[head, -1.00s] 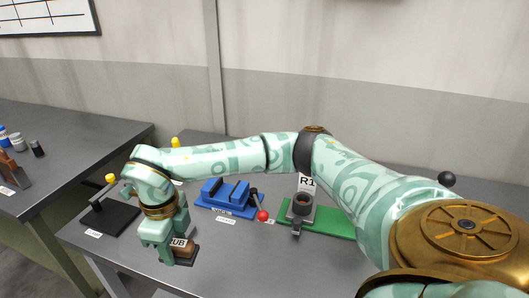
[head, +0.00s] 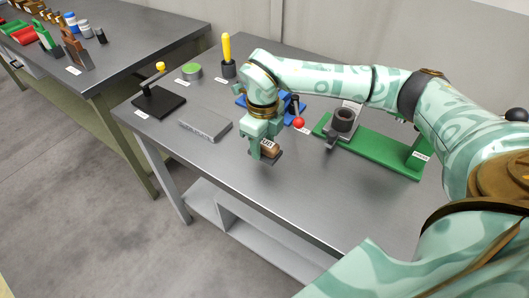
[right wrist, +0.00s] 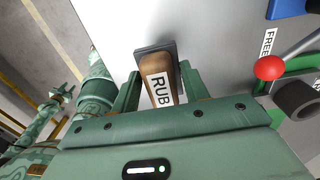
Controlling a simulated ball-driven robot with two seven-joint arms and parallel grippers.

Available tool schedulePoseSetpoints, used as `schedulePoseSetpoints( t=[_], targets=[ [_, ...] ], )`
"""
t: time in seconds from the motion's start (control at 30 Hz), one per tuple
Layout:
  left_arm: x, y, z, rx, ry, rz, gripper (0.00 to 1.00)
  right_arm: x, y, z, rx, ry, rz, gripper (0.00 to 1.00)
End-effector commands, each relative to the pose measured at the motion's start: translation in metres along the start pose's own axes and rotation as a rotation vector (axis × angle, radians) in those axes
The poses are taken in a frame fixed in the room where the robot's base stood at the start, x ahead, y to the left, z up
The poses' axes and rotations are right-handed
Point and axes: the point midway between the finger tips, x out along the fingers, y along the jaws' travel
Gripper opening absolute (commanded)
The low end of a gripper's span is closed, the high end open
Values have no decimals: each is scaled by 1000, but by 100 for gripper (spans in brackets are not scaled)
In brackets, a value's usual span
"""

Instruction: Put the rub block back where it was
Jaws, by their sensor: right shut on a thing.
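The rub block (head: 268,150) has a brown wooden grip with a white RUB label and a dark flat base. It also shows in the right wrist view (right wrist: 157,70), between the two green fingers. My right gripper (head: 262,143) is shut on the rub block, over the front part of the grey table. I cannot tell whether the block's base touches the table top. In the right wrist view my right gripper (right wrist: 157,92) has one finger on each side of the wooden grip. My left gripper is not clearly in the head view.
A flat grey plate (head: 206,125) lies left of the block. Behind it are a black stand (head: 158,101), a green disc (head: 193,71) and a yellow-handled tool (head: 227,49). A blue vice (head: 291,107) and a green fixture (head: 375,152) stand behind and right. A second table (head: 120,55) holds several tools.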

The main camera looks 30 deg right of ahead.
Motion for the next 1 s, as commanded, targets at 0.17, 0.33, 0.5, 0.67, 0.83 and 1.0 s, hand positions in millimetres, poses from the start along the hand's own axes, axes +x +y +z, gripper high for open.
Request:
schedulePoseSetpoints(
  t=[0.17,0.33,0.5,0.67,0.83,1.0],
  targets=[
    [4,3,1,0,-3,5,36,12,-9,3,0,-1,0,20],
    [12,5,4,1,-9,8,36,36,-15,4,-1,4,3,20],
    [16,6,5,2,-12,9,36,51,-15,4,-2,-1,1,20],
    [15,6,5,2,-11,9,36,49,-15,4,-1,-1,0,20],
    [15,5,5,2,-11,9,36,52,-15,4,-1,-1,0,53],
    [15,5,5,2,-11,8,36,52,-15,4,-1,-1,0,67]
  ],
)
